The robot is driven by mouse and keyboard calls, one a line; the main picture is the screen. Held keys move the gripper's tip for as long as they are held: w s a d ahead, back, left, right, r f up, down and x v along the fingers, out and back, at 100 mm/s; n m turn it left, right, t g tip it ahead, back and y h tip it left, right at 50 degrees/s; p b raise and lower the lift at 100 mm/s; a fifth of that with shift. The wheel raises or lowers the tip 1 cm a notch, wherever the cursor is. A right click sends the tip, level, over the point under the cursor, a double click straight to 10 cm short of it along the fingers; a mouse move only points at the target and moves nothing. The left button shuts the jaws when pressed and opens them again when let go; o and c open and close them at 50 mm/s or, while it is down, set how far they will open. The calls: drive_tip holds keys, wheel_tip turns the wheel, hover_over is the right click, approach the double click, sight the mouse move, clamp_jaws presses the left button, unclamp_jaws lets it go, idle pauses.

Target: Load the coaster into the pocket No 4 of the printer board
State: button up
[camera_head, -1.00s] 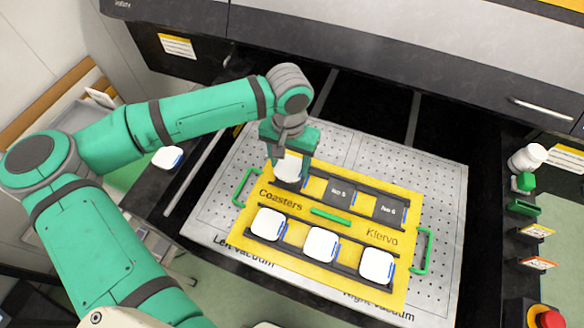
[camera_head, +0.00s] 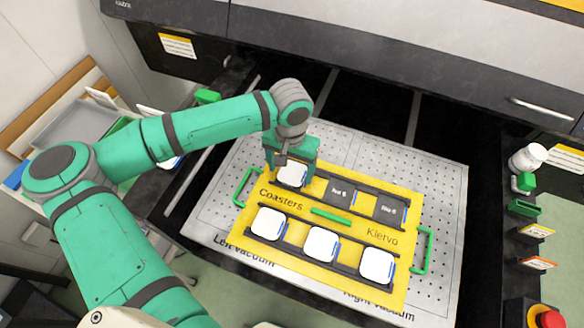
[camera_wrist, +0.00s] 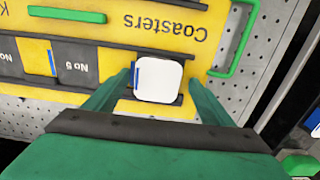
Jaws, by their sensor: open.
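The yellow printer board (camera_head: 405,268) lies on the perforated metal bed. A white coaster (camera_head: 291,177) lies in the pocket at the left end of the far row, beside the pocket marked No 5 (camera_head: 339,192). My gripper (camera_head: 291,165) is just above this coaster. In the wrist view the coaster (camera_wrist: 158,79) lies between the tips of my two open fingers (camera_wrist: 160,85), with gaps at both sides. The No 5 pocket (camera_wrist: 74,60) and the one past it are empty. Three white coasters (camera_head: 321,244) fill the near row. The coaster hides its own pocket's label.
Green handles (camera_head: 245,187) stand up at the board's left and right ends. The perforated bed (camera_head: 440,180) is bare around the board. The printer housing (camera_head: 400,50) rises behind. A white bottle (camera_head: 527,158) stands at the right.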

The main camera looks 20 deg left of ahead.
sight(292, 174)
wheel_tip(292, 174, up, 12)
drive_tip(key=shift+w+d, duration=0.15)
drive_tip(key=shift+d, duration=0.1)
idle(0.3)
drive_tip(key=shift+a, duration=0.15)
drive_tip(key=shift+s, duration=0.2)
